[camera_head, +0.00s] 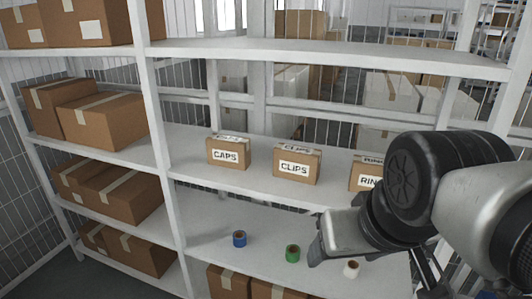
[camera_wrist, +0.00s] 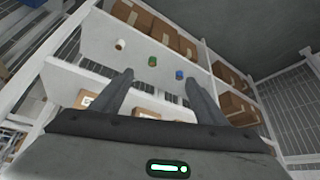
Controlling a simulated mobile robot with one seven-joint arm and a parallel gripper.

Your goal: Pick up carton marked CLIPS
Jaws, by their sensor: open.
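The carton marked CLIPS (camera_head: 297,164) is a small brown box with a white label, upright on the middle shelf. It stands between the carton marked CAPS (camera_head: 228,152) and a carton whose label shows "RIN" (camera_head: 366,173), partly hidden by my arm. My gripper (camera_head: 318,250) is in front of the shelves, lower than the CLIPS carton and slightly to its right, apart from it. In the wrist view, which looks upside down, my gripper (camera_wrist: 158,76) is open with nothing between its fingers. A carton top (camera_wrist: 147,113) shows beyond the gripper there, its label hidden.
Blue (camera_head: 239,239), green (camera_head: 292,253) and white (camera_head: 351,269) rolls stand on the shelf below. A white upright post (camera_head: 163,130) stands left of the cartons. An upper shelf (camera_head: 330,58) runs above them. Larger boxes (camera_head: 105,121) fill the left bay.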

